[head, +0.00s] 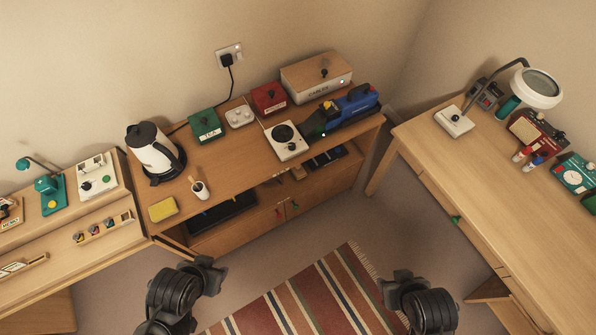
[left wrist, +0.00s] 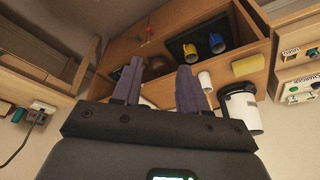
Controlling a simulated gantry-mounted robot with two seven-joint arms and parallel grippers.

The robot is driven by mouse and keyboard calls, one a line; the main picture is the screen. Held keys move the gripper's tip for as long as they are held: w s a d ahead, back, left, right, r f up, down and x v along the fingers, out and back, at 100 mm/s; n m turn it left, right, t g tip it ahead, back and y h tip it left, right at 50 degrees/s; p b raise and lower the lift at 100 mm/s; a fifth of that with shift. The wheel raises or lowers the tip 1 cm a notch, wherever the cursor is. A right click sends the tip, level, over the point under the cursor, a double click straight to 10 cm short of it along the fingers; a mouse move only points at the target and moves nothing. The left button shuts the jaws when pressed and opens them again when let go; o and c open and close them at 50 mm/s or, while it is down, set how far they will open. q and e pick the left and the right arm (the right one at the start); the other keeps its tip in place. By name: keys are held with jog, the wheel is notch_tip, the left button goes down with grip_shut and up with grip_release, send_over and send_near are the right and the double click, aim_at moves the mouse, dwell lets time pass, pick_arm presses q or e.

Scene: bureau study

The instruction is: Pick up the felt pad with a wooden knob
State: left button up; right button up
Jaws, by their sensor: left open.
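I cannot pick out a felt pad with a wooden knob for certain in either view. A small tan piece (head: 298,173) lies at the open shelf of the wooden cabinet (head: 235,168), too small to identify. My left gripper (head: 208,268) is in front of the cabinet, over the floor, apart from everything. In the left wrist view its two fingers (left wrist: 160,82) are spread and nothing shows between them. My right gripper (head: 398,284) is over the floor by the striped rug, and its jaws are too unclear to judge.
Desks flank both sides. The rug (head: 300,300) is clear.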

pick_arm(q)
jog(key=o, duration=1)
